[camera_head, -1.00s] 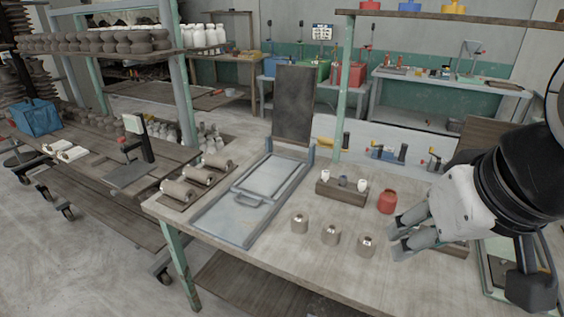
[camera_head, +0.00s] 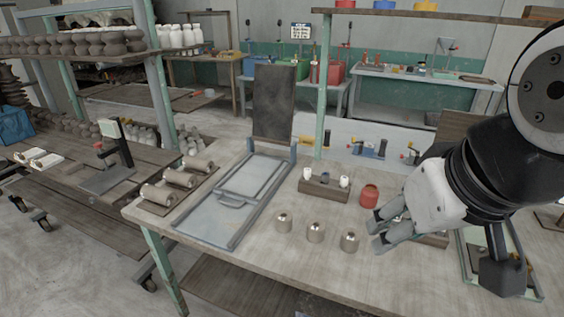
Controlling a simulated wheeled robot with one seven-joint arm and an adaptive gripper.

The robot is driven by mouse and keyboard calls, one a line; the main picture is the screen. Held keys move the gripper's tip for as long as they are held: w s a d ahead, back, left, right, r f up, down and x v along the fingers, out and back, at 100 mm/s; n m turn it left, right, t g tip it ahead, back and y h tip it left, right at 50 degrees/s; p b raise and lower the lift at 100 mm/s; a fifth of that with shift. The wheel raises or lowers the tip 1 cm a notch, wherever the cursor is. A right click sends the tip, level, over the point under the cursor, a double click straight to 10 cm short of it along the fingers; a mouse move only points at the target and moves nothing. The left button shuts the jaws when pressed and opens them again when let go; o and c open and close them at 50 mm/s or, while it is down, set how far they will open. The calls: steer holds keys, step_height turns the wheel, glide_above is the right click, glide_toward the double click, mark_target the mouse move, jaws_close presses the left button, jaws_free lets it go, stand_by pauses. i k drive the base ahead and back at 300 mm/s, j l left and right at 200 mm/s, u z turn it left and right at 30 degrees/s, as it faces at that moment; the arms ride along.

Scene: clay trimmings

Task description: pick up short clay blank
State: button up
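Three small grey-brown clay cylinders stand upright in a slanting row on the wooden table: a left one (camera_head: 283,223), a middle one (camera_head: 316,233) and a right one (camera_head: 349,243). They look much alike in height from here, so I cannot tell which is the short blank. My gripper (camera_head: 375,234) is at the right, just right of the right cylinder in the picture. Its two grey fingers point left and are spread apart, with nothing seen between them. Whether it is above the table or beside the cylinder is hard to judge.
A red jar (camera_head: 369,195) stands behind my gripper. A wooden block with small white and dark pieces (camera_head: 324,190) is behind the cylinders. A grey metal frame (camera_head: 205,222) and a board of clay rolls (camera_head: 160,195) lie to the left. The table's front is clear.

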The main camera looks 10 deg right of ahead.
mark_target(284, 221)
steer(key=k+l, duration=0.1)
steer(key=l, duration=0.15)
steer(key=i+j+z, duration=0.1)
steer(key=j, duration=0.15)
steer(key=z, duration=1.75)
steer(key=i+u, duration=0.1)
steer(key=u, duration=0.35)
steer(key=l+u, duration=0.1)
steer(key=u, duration=0.4)
steer(key=i+l+u, duration=0.1)
steer(key=u, duration=0.35)
steer(key=i+l+u, duration=0.1)
steer(key=u, duration=0.35)
